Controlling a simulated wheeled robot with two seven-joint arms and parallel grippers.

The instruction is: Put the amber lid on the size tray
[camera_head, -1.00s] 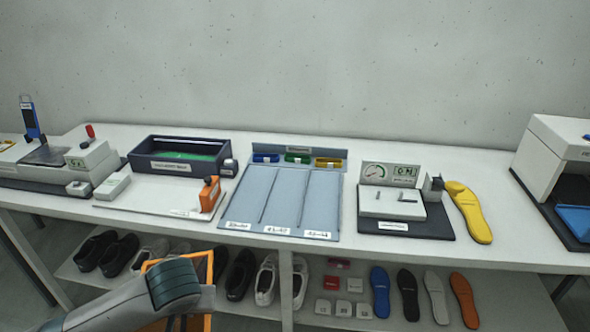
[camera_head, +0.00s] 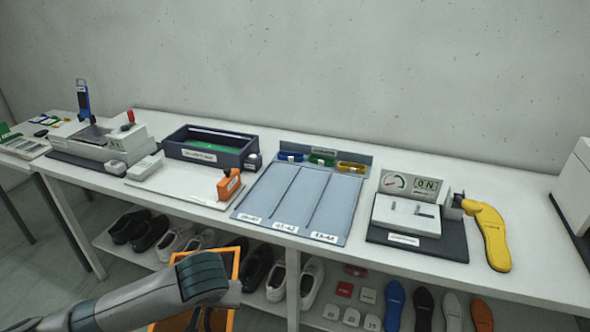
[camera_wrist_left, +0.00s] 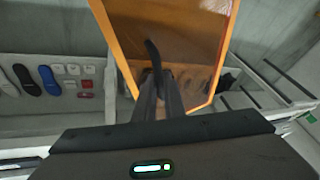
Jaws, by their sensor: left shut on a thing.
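The amber lid (camera_wrist_left: 185,30) has an orange rim and a see-through amber panel with a dark handle. My left gripper (camera_wrist_left: 157,88) is shut on that handle in the left wrist view. In the head view the lid (camera_head: 236,266) is held upright or steeply tilted in front of the bench, below its top, and my left arm covers much of it. The size tray (camera_head: 292,200) is a flat blue-grey tray with three labelled lanes on the bench, up and right of the lid. Its lanes look empty. My right gripper is not in view.
Blue, green and yellow pieces sit along the tray's back edge. Left are a dark bin (camera_head: 182,153) and an orange tool (camera_head: 228,184) on a white board. Right are a gauge device (camera_head: 407,213) and a yellow insole (camera_head: 492,240). Shoes and insoles lie on the lower shelf.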

